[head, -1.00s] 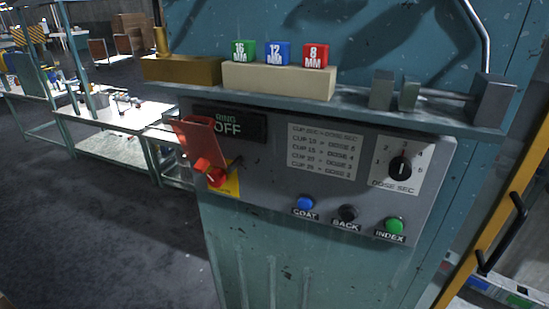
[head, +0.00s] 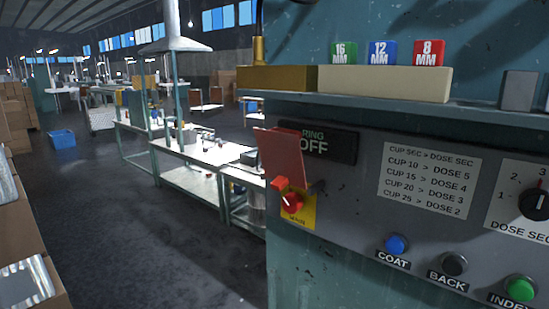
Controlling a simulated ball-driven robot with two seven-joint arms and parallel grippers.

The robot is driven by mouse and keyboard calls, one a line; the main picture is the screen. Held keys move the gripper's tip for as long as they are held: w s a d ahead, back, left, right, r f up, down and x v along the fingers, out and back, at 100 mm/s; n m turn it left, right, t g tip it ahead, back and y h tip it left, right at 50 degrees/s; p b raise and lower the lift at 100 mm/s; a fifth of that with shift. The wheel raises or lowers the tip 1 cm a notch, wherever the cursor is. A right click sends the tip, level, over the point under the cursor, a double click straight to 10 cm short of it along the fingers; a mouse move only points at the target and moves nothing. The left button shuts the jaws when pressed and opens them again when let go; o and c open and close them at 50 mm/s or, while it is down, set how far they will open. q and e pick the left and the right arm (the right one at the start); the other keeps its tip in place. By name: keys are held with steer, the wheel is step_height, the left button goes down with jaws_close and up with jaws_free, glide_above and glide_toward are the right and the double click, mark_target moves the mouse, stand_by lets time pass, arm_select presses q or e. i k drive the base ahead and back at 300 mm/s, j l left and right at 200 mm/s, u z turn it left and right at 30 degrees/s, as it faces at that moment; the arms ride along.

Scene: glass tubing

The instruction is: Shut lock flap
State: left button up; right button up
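The red lock flap (head: 280,155) is on the left end of the grey control panel (head: 350,215). It stands raised and tilted outward from the panel, above a red rotary switch (head: 291,201) on a yellow plate (head: 309,212) marked MAIN. The flap partly covers the left end of the black RING OFF display (head: 328,142). Neither of my grippers is in the head view.
A shelf above the panel holds a brass block (head: 285,78), a cream block (head: 385,82) and cubes marked 16, 12 and 8 MM. Blue (head: 396,243), black (head: 453,263) and green (head: 520,288) buttons sit lower right. Workbenches (head: 190,160) stand left; open floor lies before them.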

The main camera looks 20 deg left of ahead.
mark_target(280, 153)
steer(key=i+j+u, duration=0.15)
steer(key=j+u, duration=0.25)
steer(key=i+j+u, duration=0.25)
steer(key=j+u, duration=0.15)
steer(key=i+j+u, duration=0.25)
steer(key=j+u, duration=0.2)
steer(key=i+j, duration=0.25)
steer(key=i, duration=0.2)
steer(key=i+j, duration=0.25)
steer(key=i, duration=0.2)
steer(key=i+z, duration=0.15)
steer(key=z, duration=0.25)
steer(key=i+z, duration=0.2)
steer(key=z, duration=0.25)
steer(key=i+j+z, duration=0.1)
steer(key=z, duration=0.3)
steer(key=i+z, duration=0.15)
steer(key=z, duration=0.35)
steer(key=i+z, duration=0.15)
steer(key=z, duration=0.35)
steer(key=i+j+z, duration=0.1)
steer(key=z, duration=0.4)
steer(key=i+j+z, duration=0.1)
steer(key=z, duration=0.4)
steer(key=i+j+z, duration=0.1)
steer(key=j+z, duration=0.15)
steer(key=z, duration=0.2)
steer(key=j+z, duration=0.2)
steer(key=z, duration=0.3)
